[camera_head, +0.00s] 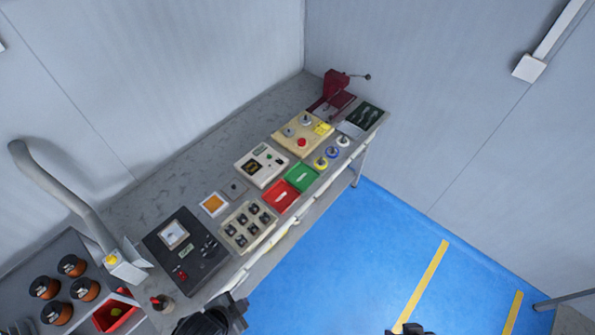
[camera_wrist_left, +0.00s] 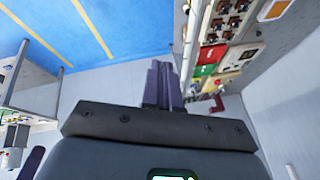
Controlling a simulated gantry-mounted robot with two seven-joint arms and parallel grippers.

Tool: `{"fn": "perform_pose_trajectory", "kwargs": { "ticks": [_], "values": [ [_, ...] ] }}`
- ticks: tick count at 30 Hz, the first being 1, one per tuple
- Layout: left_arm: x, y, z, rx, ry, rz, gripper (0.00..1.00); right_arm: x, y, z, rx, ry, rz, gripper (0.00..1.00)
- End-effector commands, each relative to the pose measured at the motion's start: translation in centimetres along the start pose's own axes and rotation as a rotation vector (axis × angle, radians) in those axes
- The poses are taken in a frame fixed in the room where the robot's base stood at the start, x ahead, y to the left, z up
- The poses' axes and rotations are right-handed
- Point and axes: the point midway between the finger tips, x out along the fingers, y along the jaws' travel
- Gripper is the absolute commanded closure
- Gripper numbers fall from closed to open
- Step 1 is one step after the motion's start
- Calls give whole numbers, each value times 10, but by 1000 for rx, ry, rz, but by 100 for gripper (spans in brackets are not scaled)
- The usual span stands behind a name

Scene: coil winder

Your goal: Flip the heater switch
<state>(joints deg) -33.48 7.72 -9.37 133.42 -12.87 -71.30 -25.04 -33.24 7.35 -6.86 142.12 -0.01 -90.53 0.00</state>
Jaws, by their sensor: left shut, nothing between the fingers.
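A dark control box (camera_head: 186,250) stands on the bench at the left in the head view. It has a square white-framed dial, a small green display, black controls and a red switch (camera_head: 181,274). A cream device (camera_head: 261,166) with a dark display and small controls stands farther along the bench. No label is readable, so I cannot tell which control is the heater switch. My left gripper (camera_head: 238,313) is at the bottom, in front of the bench edge and apart from both devices. Its fingers (camera_wrist_left: 163,85) are together and empty in the left wrist view.
A tray of black parts (camera_head: 248,228), a red tray (camera_head: 281,195) and a green tray (camera_head: 301,178) line the bench front. A fume arm (camera_head: 62,187) and orange-brown spools (camera_head: 85,289) are at left. Blue floor (camera_head: 350,260) is clear. A small dark part shows at the bottom edge.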

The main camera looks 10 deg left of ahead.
Motion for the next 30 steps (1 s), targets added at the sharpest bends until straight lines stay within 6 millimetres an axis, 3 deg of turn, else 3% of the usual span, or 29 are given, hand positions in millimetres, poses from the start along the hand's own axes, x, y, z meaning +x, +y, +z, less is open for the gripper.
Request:
{"fn": "perform_pose_trajectory", "kwargs": {
  "ticks": [1, 3, 5, 10, 20, 28, 30],
  "values": [
    [-20, -19, 3, -151, -26, -35, 100, 0, 0, 0, 0, 0, -1, 57],
    [-44, -36, 13, -354, -73, -63, 100, 1, 0, 0, 1, 0, -1, 57],
    [-55, -37, 21, -486, -112, -61, 100, 1, 0, 0, 1, 0, -1, 57],
    [-58, -28, 36, -665, -196, -40, 100, 1, -2, 0, 6, 1, -5, 57],
    [-57, -28, 36, -694, -197, -42, 100, 1, -3, 0, 11, 1, -9, 57],
    [-57, -28, 35, -691, -196, -42, 100, 0, -1, -2, 22, 8, -4, 99],
    [-57, -28, 35, -691, -196, -42, 100, 0, -1, -6, 35, 30, -5, 100]
  ]
}}
